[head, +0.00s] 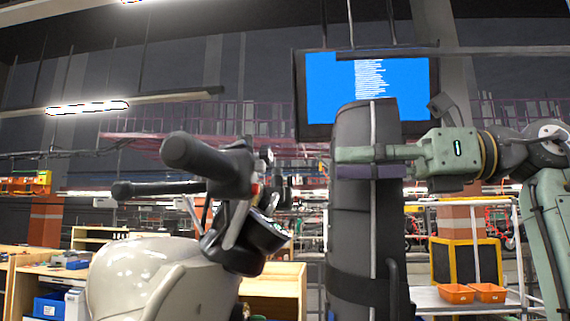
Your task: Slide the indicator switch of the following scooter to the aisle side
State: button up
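A scooter with a pale beige body (150,280) stands at the lower left. Its black handlebar grips point left, the nearer grip (200,155) toward me. A dark switch housing (243,175) sits at the inner end of the near grip, with a tiny red-orange spot on it. I cannot make out the indicator switch or its position. My green gripper (345,154) reaches in from the right and points left, in front of a black padded column. It is apart from the handlebar in the picture. Its fingers show edge-on, so their opening is unclear.
The black column (352,245) stands between the handlebar and my arm. A purple band (370,172) shows just below my gripper. A blue screen (330,85) hangs behind. Orange bins (457,293) sit on a shelf at right. A wooden workbench (30,275) is at left.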

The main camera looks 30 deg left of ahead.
aim_at(260, 166)
jog(key=p+x, duration=0.1)
jog(key=x, duration=0.9)
jog(key=shift+s+a, duration=0.2)
jog(key=shift+s, duration=0.1)
grip_shut()
dwell(0.4)
